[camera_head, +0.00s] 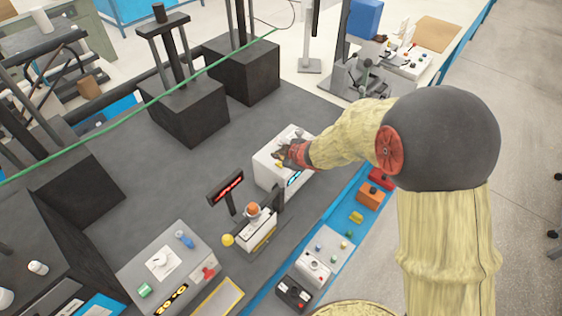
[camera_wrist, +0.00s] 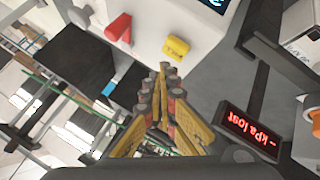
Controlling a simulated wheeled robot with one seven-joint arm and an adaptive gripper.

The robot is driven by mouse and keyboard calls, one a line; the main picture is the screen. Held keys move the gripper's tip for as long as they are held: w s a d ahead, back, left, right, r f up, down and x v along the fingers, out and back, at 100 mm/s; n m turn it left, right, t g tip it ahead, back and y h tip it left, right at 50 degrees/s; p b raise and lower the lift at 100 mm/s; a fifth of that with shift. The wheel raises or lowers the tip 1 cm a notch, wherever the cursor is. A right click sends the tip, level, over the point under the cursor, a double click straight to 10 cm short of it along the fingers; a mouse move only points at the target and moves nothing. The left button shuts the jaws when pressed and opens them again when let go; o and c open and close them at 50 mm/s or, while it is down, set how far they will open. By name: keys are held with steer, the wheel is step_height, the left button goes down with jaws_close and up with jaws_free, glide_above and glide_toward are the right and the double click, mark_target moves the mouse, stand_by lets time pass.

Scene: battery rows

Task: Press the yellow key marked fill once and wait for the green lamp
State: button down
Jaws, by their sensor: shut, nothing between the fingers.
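The yellow key (camera_wrist: 176,47) is on the face of a white box (camera_wrist: 205,50) in the wrist view. Its marking is too small to read. My gripper (camera_wrist: 163,69) is shut and empty, with its tips pointing at the box just short of the key; I see a gap in the picture but cannot tell the depth. In the head view the white box (camera_head: 268,175) stands on the dark bench, and my gripper (camera_head: 284,155) is over its top, covering part of it. I cannot make out a green lamp on the box.
A red lever (camera_wrist: 118,27) sits beside the key on the same face. A red-lit display (camera_wrist: 247,126) reads "- kPa lost" upside down. In the head view a stand with an orange knob (camera_head: 253,209) is near the box, and a blue rail (camera_head: 262,290) runs along the bench edge.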

mark_target(280, 164)
steer(key=shift+r+p, duration=2.05)
steer(key=shift+r, duration=0.3)
steer(key=shift+f, duration=0.1)
